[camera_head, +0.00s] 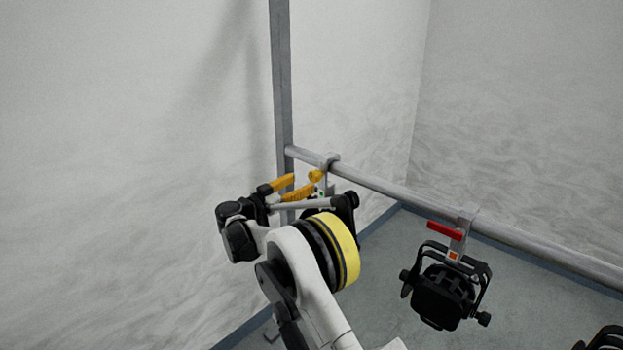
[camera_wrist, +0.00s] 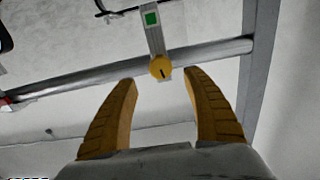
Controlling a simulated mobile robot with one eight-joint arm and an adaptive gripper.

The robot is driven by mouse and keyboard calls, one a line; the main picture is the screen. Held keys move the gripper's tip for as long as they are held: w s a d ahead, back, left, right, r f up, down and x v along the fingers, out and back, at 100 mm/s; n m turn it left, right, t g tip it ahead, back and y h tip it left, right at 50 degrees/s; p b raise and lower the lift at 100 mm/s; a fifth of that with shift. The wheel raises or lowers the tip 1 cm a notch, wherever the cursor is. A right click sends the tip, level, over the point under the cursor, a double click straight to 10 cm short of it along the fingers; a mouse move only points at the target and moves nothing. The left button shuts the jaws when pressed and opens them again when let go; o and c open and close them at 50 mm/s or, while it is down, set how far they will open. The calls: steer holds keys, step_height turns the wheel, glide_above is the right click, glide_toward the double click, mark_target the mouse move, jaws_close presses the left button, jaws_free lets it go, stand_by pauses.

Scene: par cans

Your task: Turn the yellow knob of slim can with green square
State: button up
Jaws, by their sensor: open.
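The yellow knob (camera_wrist: 160,67) is round with a dark slot mark. It sits on a grey clamp at the rail, and in the head view the knob (camera_head: 316,176) is just right of my gripper. A green square (camera_wrist: 152,19) marks the clamp's strap. The slim can (camera_head: 345,208) is dark and mostly hidden behind my arm in the head view. My gripper (camera_wrist: 163,90) is open and empty, with its two yellow fingers apart. In the wrist view the knob lies beyond the fingertips, between their lines, and I see no contact. My gripper also shows in the head view (camera_head: 300,188).
A grey horizontal rail (camera_head: 400,192) runs from a vertical post (camera_head: 282,90) to the right. Another black can (camera_head: 443,297) hangs from it, with a red handle (camera_head: 444,231) and an orange square (camera_head: 453,256). A further black fixture (camera_head: 605,340) is cut off at lower right. White walls stand behind.

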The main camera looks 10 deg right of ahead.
mark_target(312, 177)
steer(key=b+x, duration=0.1)
steer(key=x, duration=0.5)
steer(key=shift+w+d+b, duration=0.25)
steer(key=shift+b, duration=0.1)
steer(key=c, duration=1.2)
